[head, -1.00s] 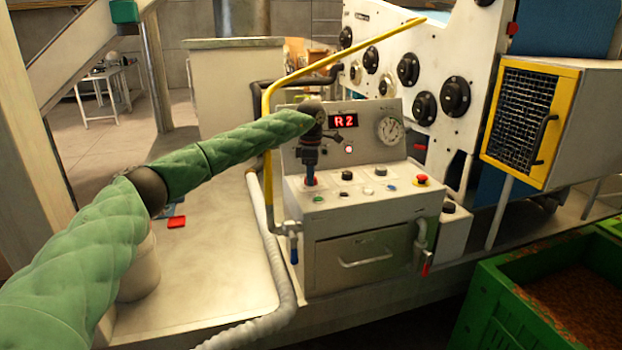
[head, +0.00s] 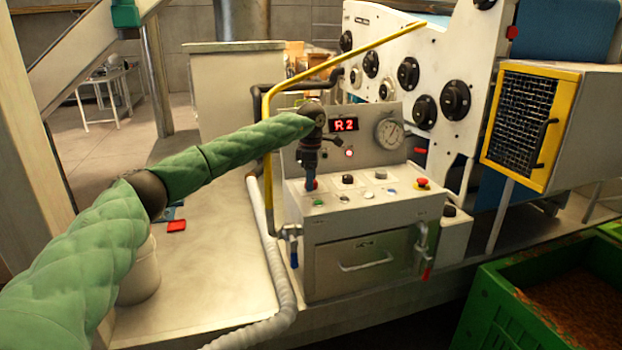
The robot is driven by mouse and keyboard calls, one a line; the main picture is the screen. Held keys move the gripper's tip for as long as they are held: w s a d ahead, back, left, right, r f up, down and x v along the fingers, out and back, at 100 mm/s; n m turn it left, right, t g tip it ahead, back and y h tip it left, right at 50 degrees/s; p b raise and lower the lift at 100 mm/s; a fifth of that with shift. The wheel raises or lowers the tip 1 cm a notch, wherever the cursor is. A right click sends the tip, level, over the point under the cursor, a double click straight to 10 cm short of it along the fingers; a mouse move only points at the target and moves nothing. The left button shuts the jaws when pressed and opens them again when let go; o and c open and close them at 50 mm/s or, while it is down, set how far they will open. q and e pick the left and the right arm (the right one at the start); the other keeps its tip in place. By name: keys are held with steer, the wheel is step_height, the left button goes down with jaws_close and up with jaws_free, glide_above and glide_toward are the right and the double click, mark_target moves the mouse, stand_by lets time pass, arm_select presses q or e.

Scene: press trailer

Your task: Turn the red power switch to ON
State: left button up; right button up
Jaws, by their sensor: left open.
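The control box (head: 365,225) stands in the middle of the head view, with a sloped top of buttons and an upright back panel. The red power switch (head: 312,184) is at the left end of the top, mostly hidden by my left gripper (head: 310,183). That gripper is open and points down, with its fingertips at the switch. I cannot tell whether they touch it or which way it is turned. The red display (head: 344,125) reads "R2", and a small red light (head: 349,153) below it is lit. My right gripper is out of view.
A red mushroom button (head: 422,183) is at the top's right end, with several small buttons between. A yellow rail (head: 268,150) rises behind my left arm. A gauge (head: 389,133) sits on the back panel. A green crate (head: 505,310) stands at lower right.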

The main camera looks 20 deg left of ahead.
arm_select(q)
steer(key=shift+r, duration=0.25)
step_height(320, 180, up, 4)
steer(key=shift+f+b, duration=0.2)
steer(key=shift+b, duration=0.5)
step_height(320, 180, up, 2)
steer(key=shift+r, duration=0.2)
steer(key=shift+r+b, duration=0.35)
steer(key=shift+r, duration=0.25)
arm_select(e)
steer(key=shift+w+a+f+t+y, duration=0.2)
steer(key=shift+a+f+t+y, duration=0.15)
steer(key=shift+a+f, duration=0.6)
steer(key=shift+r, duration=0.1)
